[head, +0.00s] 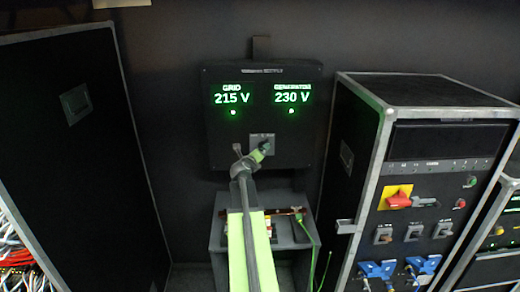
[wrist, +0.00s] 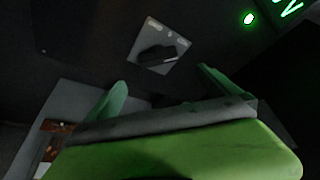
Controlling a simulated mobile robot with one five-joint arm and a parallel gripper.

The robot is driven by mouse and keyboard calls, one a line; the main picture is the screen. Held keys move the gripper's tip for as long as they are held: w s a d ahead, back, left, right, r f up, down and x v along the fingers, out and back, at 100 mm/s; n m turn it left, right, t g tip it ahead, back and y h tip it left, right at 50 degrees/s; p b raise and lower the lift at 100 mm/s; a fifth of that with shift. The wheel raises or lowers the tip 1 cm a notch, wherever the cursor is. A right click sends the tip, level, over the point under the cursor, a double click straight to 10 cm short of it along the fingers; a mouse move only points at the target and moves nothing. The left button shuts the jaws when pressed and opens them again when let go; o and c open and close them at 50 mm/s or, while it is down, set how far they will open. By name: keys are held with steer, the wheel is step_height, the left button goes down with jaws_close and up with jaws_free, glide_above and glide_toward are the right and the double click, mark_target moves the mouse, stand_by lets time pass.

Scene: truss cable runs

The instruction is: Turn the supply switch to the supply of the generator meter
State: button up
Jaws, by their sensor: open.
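The meter box (head: 222,140) hangs on the dark wall. Its GRID meter (head: 232,98) reads 215 V on the left and its GENERATOR meter (head: 292,97) reads 230 V on the right. Each has a green lamp below. The supply switch shows in the wrist view as a black knob (wrist: 157,55) on a small grey plate with labels along one edge. The knob lies aslant on the plate; I cannot tell which end points. In the head view my gripper (head: 262,151) partly covers the switch. In the wrist view my gripper (wrist: 160,87) is open and empty, fingers apart from the knob.
A grey open box (head: 222,235) with cables stands below the meter box. A black case (head: 75,150) stands on the left. Bare wall separates the cases from the meter box.

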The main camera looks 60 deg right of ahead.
steer(key=v, duration=0.5)
steer(key=shift+a+p, duration=0.1)
steer(key=shift+p, duration=0.3)
